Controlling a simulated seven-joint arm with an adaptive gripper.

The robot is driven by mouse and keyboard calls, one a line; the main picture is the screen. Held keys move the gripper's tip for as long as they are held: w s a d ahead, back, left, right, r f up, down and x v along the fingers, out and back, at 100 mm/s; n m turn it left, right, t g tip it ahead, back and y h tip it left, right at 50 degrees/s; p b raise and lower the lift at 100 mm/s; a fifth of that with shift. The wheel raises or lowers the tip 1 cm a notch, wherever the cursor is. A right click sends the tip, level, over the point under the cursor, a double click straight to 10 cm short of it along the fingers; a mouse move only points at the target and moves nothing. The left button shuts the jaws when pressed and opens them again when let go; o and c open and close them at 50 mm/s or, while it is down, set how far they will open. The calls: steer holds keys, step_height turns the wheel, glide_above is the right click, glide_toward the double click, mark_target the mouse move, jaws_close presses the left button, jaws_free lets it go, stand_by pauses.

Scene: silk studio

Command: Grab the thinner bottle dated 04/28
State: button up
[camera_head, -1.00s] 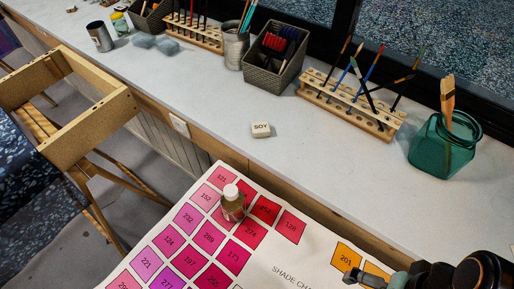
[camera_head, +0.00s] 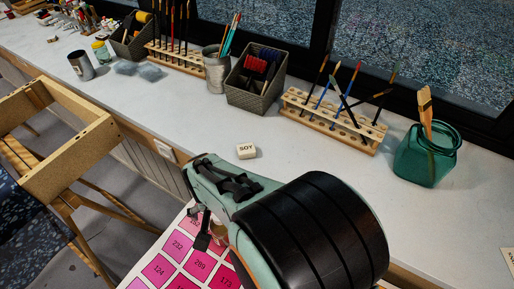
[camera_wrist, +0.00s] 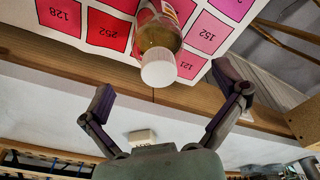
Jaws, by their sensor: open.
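A small bottle with a white cap (camera_wrist: 158,45) stands on the shade chart in the wrist view, which looks upside down. Its amber-brown body and part of a label show, but no date can be read. My gripper (camera_wrist: 164,82) is open and empty, its two fingers spread on either side of the white cap in that picture. The bottle is not between the fingers' grip with contact that I can see. In the head view my gripper (camera_head: 203,228) is over the chart, and my arm hides most of the bottle there.
The shade chart (camera_head: 155,256) has numbered pink and red squares. A small white SOY block (camera_head: 246,151) lies on the counter (camera_head: 200,125). Brush racks (camera_head: 335,122), a wire basket (camera_head: 256,88) and a teal jar (camera_head: 425,160) stand behind. A wooden frame (camera_head: 70,150) is at left.

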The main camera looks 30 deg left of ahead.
steer(key=f, duration=0.5)
steer(key=shift+w+a+f, duration=0.2)
steer(key=shift+w, duration=0.1)
steer(key=shift+c, duration=0.2)
steer(key=c, duration=1.3)
